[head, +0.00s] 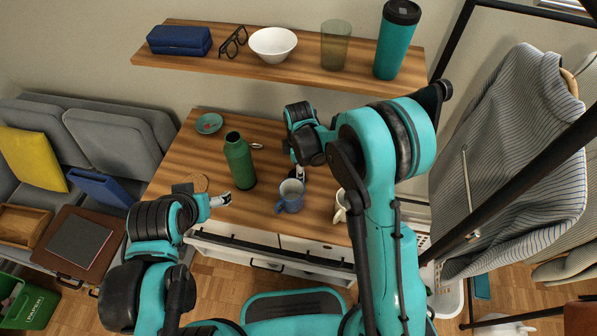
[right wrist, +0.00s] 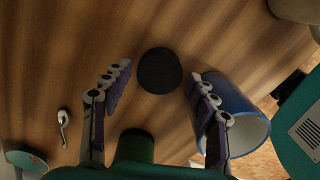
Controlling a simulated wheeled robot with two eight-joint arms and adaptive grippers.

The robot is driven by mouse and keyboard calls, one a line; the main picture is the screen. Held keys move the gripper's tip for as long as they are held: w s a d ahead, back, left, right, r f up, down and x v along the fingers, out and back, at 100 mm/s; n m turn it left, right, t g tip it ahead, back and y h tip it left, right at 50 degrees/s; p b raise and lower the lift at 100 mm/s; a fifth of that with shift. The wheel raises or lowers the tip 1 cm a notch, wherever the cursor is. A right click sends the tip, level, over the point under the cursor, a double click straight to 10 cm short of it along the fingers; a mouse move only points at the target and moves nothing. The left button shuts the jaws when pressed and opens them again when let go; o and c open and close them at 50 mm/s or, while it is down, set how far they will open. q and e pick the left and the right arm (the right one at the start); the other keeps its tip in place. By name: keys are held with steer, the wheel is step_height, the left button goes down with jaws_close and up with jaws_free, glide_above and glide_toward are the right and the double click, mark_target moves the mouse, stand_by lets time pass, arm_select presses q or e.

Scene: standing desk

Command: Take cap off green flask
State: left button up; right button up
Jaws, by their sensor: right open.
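The green flask (head: 240,163) stands upright on the desk, and its top looks dark and open, with no cap visible on it. It also shows at the lower edge of the right wrist view (right wrist: 137,146). A round black disc, apparently the cap (right wrist: 160,71), lies on the desk between the spread fingers of my right gripper (right wrist: 157,76). My right gripper is open, low over the desk behind the blue mug (head: 290,197), and holds nothing. My left gripper (head: 221,200) is near the desk's front edge, left of the flask and apart from it; its jaw opening is unclear.
The blue mug is close beside my right finger in the right wrist view (right wrist: 243,125). A white mug (head: 341,207) stands farther right, partly behind my arm. A teal dish (head: 208,124) and a spoon (head: 256,146) lie farther back. A shelf (head: 290,75) overhangs the desk's back.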

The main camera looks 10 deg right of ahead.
step_height(320, 180, up, 10)
steer(key=p, duration=0.3)
steer(key=s+d+r+m+t, duration=0.3)
steer(key=s+d+r+m, duration=0.4)
steer(key=r, duration=0.4)
steer(key=s+d+r+m+t, duration=0.1)
steer(key=s+d+m+t, duration=0.3)
steer(key=s+m, duration=0.7)
steer(key=shift+d+r+b, duration=0.2)
steer(key=shift+d+b, duration=0.15)
steer(key=shift+d, duration=0.1)
steer(key=shift+s, duration=0.1)
